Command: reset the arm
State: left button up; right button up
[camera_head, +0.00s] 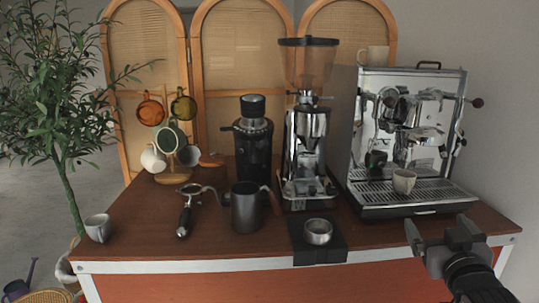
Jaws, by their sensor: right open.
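My right gripper (440,232) is at the lower right, in front of the cart's front edge near its right corner. Its fingers are apart and nothing is between them. It touches none of the objects on the cart as far as I can see. My left gripper is not in view.
The wooden cart top (130,228) holds an espresso machine (440,105) with a cup (404,181) on its grate, a grinder (305,135), a black grinder (253,140), a kettle (245,207), a portafilter (186,210), a mug tree (176,165) and a black mat (300,253). A plant (60,110) stands left.

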jog(key=s+a+f+n+g+y+p, duration=0.1)
jog(key=s+a+f+g+y, duration=0.2)
jog(key=f, duration=0.6)
jog(key=s+a+f+n+g, duration=0.1)
jog(key=s+a+f, duration=0.3)
jog(key=f, duration=0.6)
pick_arm(q)
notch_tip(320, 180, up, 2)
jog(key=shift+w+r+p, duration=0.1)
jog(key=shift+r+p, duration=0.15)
jog(key=shift+p, duration=0.45)
pick_arm(e)
jog(key=s+a+f+g+y, duration=0.1)
jog(key=s+a+f, duration=0.1)
jog(key=s+f, duration=0.4)
jog(key=s+a+f+g+y, duration=0.1)
jog(key=s+a+f+g, duration=0.1)
jog(key=s+f, duration=0.5)
jog(key=s+a, duration=0.1)
jog(key=s, duration=0.4)
